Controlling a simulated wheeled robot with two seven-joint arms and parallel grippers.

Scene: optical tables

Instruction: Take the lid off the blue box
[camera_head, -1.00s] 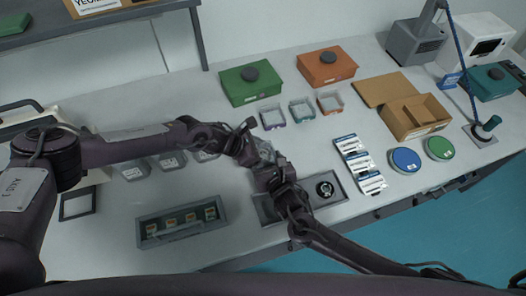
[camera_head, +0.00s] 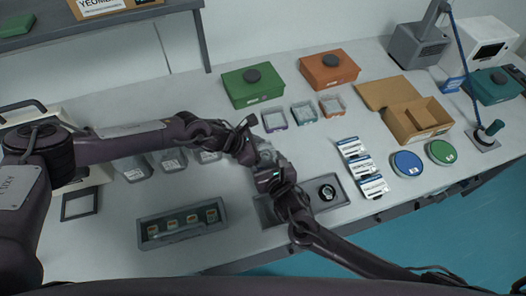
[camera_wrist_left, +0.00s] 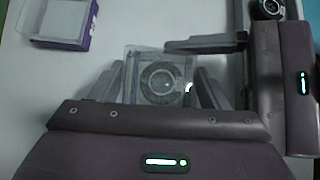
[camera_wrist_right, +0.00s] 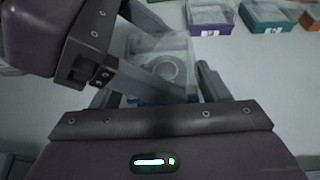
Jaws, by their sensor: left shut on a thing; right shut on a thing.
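The blue box (camera_wrist_right: 152,102) shows a strip of blue base under its clear lid (camera_wrist_right: 160,52) in the right wrist view, with a ring-shaped part inside. In the left wrist view the clear lid (camera_wrist_left: 160,60) lies between the fingers of my left gripper (camera_wrist_left: 160,88). My right gripper (camera_wrist_right: 160,88) has its fingers on either side of the box, lower down. The two grippers meet closely and their fingers cross at the box. In the head view my left gripper (camera_head: 250,148) and right gripper (camera_head: 272,168) mostly hide it. Any gap between lid and base is unclear.
A grey tray (camera_head: 346,197) lies under my right arm, and a slotted holder (camera_head: 150,238) at front left. White-blue packets (camera_head: 361,168) lie to the right.

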